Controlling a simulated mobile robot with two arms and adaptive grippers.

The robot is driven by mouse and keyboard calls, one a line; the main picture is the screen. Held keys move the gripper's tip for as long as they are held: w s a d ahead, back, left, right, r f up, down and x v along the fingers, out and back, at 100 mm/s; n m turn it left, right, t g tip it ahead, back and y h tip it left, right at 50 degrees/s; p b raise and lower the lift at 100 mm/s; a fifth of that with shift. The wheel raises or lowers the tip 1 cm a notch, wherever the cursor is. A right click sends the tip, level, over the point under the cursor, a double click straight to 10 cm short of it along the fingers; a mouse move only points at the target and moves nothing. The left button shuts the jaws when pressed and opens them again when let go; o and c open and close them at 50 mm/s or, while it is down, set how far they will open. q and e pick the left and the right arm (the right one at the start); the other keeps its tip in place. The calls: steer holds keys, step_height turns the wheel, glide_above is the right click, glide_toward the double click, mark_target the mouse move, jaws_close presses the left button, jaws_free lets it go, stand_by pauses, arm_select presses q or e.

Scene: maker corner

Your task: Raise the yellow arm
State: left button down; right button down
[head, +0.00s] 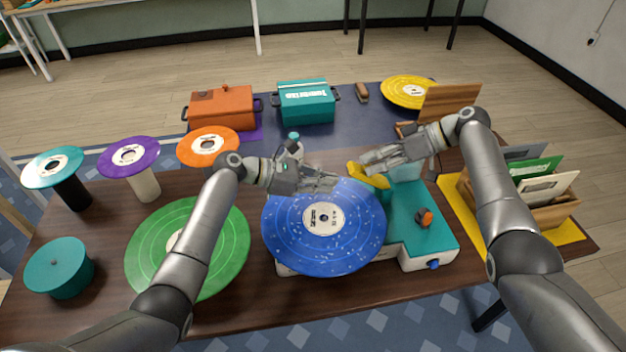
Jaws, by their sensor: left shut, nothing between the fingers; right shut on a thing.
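A turntable (437,222) with a teal top and white body stands on the front right of the table. A blue speckled record (322,246) lies on it. The yellow arm (376,181) is at the record's upper right edge, partly hidden by my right gripper (361,167). My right gripper is shut on the yellow arm. Whether the arm touches the record cannot be told. My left gripper (336,182) is shut and empty above the far part of the blue record, just left of the yellow arm.
A green record (225,245) lies left of the turntable. Teal, purple and orange records sit on stands at the left. An orange box (222,110) and teal box (306,103) stand behind. A wooden crate (551,215) of sleeves is at the right. An orange knob (424,218) rises from the turntable.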

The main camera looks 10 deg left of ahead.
arm_select(q)
steer(key=shift+x, duration=2.15)
steer(key=shift+w+d+r, duration=0.1)
steer(key=shift+d+r, duration=0.15)
steer(key=shift+r, duration=0.25)
steer(key=shift+w+d+r, duration=0.1)
steer(key=shift+d+r, duration=0.1)
steer(key=shift+r, duration=0.3)
arm_select(e)
steer(key=c, duration=1.4)
jaws_free()
steer(key=shift+f, duration=0.1)
steer(key=shift+a, duration=0.1)
arm_select(q)
steer(key=shift+f, duration=0.1)
